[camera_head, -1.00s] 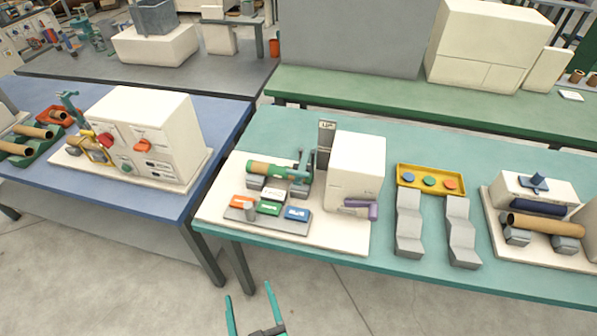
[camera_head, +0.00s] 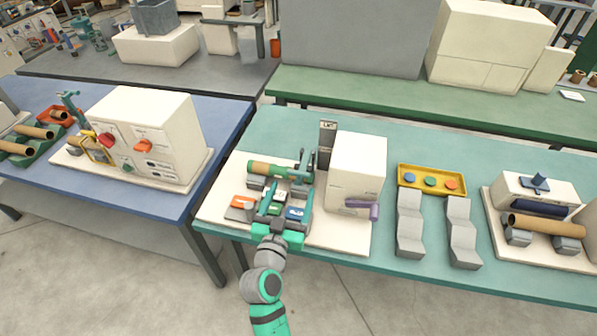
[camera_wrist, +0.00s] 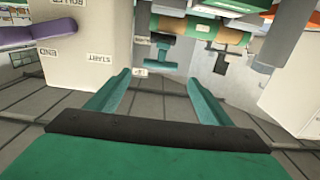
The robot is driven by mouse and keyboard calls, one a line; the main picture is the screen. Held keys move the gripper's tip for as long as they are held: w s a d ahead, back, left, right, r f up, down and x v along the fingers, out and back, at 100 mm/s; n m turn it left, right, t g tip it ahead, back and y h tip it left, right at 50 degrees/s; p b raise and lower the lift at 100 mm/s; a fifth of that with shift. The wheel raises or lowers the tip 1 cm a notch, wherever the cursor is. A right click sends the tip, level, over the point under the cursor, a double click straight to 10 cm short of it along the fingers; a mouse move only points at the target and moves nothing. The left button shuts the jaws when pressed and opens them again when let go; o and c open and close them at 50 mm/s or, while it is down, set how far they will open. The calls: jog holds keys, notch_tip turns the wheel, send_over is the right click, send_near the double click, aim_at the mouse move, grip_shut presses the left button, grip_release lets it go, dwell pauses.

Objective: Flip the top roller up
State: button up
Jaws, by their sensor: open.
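The spiral winder is a cream box (camera_head: 357,168) on a cream base plate (camera_head: 338,236). A brown and green tube (camera_head: 262,168) lies across at its left. A dark teal bracket (camera_head: 303,166) stands at the tube's right end; I cannot tell which part is the top roller. An upright grey plate (camera_head: 327,145) bears a label. In the wrist view the tube (camera_wrist: 196,27) is at the top, with a teal T-shaped part (camera_wrist: 166,50) below it. My gripper (camera_head: 283,196) is open and empty, in front of the tube and over the button panel. Its fingers (camera_wrist: 157,85) appear apart from everything.
Orange (camera_head: 241,202), green and blue (camera_head: 296,213) blocks sit on the front panel, partly hidden by my gripper. A purple handle (camera_head: 364,208) sticks out from the box's front. Grey stepped chutes (camera_head: 409,225) and a yellow tray (camera_head: 400,184) stand to the right.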

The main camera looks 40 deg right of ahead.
aim_at(299, 172)
jog(key=x, duration=0.8)
jog(key=shift+w+d, duration=0.3)
jog(key=c, duration=1.4)
jog(key=shift+c, duration=0.5)
